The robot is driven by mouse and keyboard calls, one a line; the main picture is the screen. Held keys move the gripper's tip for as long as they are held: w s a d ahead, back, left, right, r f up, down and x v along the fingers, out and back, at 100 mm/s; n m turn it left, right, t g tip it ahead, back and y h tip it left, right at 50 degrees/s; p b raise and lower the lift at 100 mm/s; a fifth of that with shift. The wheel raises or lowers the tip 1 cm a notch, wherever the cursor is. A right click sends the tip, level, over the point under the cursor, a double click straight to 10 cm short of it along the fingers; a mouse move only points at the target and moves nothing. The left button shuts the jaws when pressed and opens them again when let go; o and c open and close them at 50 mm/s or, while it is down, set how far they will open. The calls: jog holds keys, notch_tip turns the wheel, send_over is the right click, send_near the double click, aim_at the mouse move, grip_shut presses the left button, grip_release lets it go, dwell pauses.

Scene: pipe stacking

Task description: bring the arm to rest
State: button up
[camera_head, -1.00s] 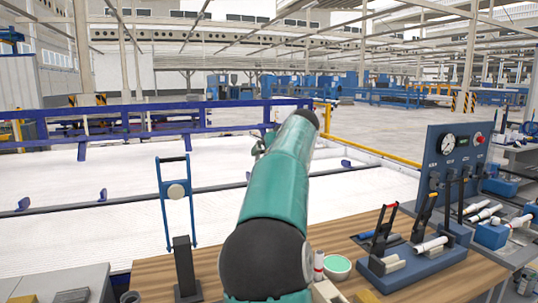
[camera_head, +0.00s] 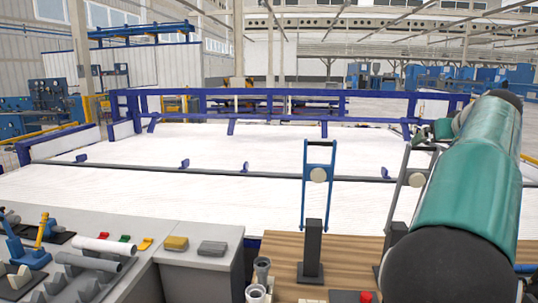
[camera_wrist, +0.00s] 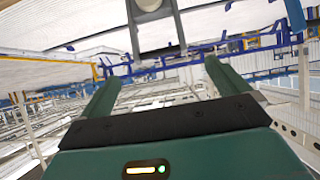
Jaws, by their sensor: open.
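My arm (camera_head: 462,190), teal with dark grey joints, stretches forward on the right of the head view. Its far end and most of my gripper are hidden behind the arm's own links there. In the wrist view my gripper (camera_wrist: 162,76) shows two green fingers spread well apart, with nothing between them. It is tilted against the scene and is raised, with the blue railings and the hall beyond it. A grey upright frame (camera_wrist: 152,25) with a pale disc shows beyond the fingers at the top of that view.
A blue frame on a dark post (camera_head: 313,245) stands on the wooden bench (camera_head: 350,252). A grey bench (camera_head: 195,275) at the left carries a white pipe (camera_head: 103,245) on grey supports and small coloured blocks. A wide white floor area (camera_head: 250,150) with blue rails lies beyond.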

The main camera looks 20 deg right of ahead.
jog(key=w+a+r+m+t+h, duration=0.1)
jog(key=w+a+r+t+h, duration=0.15)
jog(key=a, duration=0.55)
jog(key=w+a+r+t+h, duration=0.1)
jog(key=w+a+r+t, duration=0.15)
jog(key=a, duration=0.45)
jog(key=s+a+f+n+g+y, duration=0.2)
jog(key=s+a+f, duration=0.4)
jog(key=a+f, duration=0.5)
jog(key=s+a+f+n+g+y, duration=0.2)
jog(key=s+a+f+g+y, duration=0.2)
jog(key=a+f, duration=0.7)
jog(key=s+a+f+n+g+y, duration=0.3)
jog(key=s+a+f, duration=0.5)
jog(key=a+f, duration=0.3)
jog(key=a, duration=0.4)
jog(key=shift+a+g, duration=0.3)
jog(key=shift+g, duration=0.1)
